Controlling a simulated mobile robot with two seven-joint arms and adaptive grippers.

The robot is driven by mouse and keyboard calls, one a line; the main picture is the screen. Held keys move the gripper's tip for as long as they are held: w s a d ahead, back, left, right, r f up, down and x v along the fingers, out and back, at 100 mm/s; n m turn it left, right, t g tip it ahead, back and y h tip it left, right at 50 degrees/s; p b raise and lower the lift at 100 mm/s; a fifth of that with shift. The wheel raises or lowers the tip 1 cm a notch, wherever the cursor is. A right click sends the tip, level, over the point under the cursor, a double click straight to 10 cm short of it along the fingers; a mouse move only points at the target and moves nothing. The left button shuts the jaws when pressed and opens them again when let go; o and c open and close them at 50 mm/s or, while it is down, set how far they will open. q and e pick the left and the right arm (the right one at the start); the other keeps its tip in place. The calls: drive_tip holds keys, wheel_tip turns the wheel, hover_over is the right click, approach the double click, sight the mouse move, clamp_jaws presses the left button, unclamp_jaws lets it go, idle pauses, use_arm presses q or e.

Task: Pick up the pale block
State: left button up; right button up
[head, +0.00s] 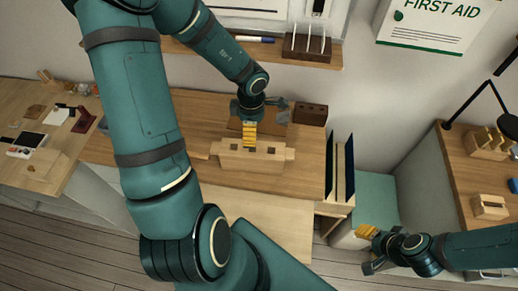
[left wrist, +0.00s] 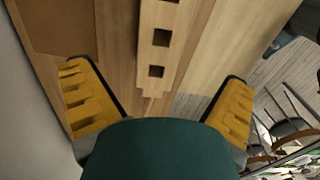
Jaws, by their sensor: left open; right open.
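The pale block (head: 225,158) is a long light-wood piece with square holes, lying on the wooden bench below my left gripper. In the left wrist view the pale block (left wrist: 157,55) shows several dark square holes, and its stepped end points down between the two fingers. My left gripper (head: 250,136) is open with its yellow-padded fingers spread on either side of the block. I cannot tell its exact height above the block. My right gripper (head: 369,247) is open and empty at the lower right, away from the block.
A brown block with holes (head: 312,113) stands behind, to the right. Upright dark blue panels in a wooden holder (head: 335,190) stand at the bench's right end. A shelf (head: 280,57) holds a pen and a rack. A side table (head: 462,185) is at right.

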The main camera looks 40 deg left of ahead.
sight(253, 157)
use_arm(q)
drive_tip(key=shift+s+f+b, duration=0.15)
drive_tip(key=shift+f+b, duration=1.95)
drive_tip(key=shift+f, duration=4.45)
drive_tip(key=c, duration=1.1)
drive_tip(key=shift+c, duration=0.2)
